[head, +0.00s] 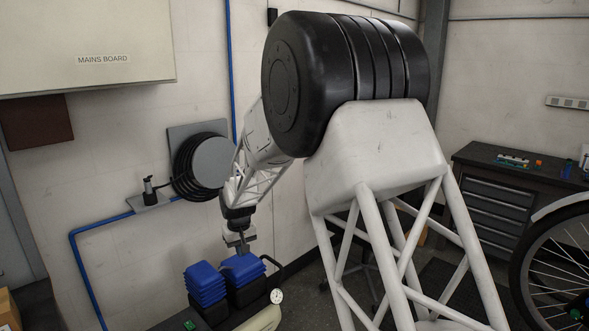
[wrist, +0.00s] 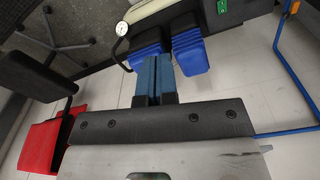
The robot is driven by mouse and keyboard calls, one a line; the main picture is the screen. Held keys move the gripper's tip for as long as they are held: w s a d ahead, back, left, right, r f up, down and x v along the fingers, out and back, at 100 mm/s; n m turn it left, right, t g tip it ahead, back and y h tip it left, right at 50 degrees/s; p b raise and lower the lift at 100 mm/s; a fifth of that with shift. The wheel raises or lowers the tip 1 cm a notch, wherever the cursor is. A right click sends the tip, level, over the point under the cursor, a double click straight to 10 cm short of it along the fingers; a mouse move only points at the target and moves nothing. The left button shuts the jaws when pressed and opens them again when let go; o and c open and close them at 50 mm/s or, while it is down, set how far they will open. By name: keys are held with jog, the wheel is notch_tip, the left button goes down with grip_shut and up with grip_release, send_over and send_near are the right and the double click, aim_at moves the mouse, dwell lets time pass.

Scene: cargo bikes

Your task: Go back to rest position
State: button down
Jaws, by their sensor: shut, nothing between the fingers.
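My gripper (head: 241,247) hangs low at the end of my arm in the head view, just above a stack of blue ribbed pieces (head: 244,270). In the wrist view my gripper (wrist: 155,62) shows its two blue-grey fingers pressed together, with nothing between them. The blue ribbed stack near the fingers also shows in the wrist view (wrist: 146,52). Whether the fingertips touch it I cannot tell. A second blue ribbed stack (head: 204,284) stands just to its left in the head view.
A pressure gauge (head: 276,296) and a pale tank (head: 262,320) sit close by the stacks. A hose reel (head: 207,162) hangs on the wall. A drawer bench (head: 497,205) and a bicycle wheel (head: 560,262) stand at right. A red bin (wrist: 55,135) shows in the wrist view.

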jog(key=s+d+r+m+t, duration=0.1)
jog(key=s+d+r+m, duration=0.1)
jog(key=s+d+r, duration=0.9)
jog(key=s+d+r+m, duration=0.1)
jog(key=s+d+r, duration=0.5)
jog(key=s+d, duration=0.5)
jog(key=s+d+m, duration=0.1)
jog(key=s+d, duration=0.3)
jog(key=s, duration=0.5)
jog(key=s+d+m, duration=0.1)
jog(key=s+d, duration=0.4)
jog(key=s, duration=0.3)
jog(key=s+d+m, duration=0.1)
jog(key=s+d, duration=0.3)
jog(key=s, duration=0.5)
jog(key=shift+s+d+r+t+h, duration=0.2)
jog(key=shift+s+d+t+h, duration=0.1)
jog(key=shift+d+t, duration=0.1)
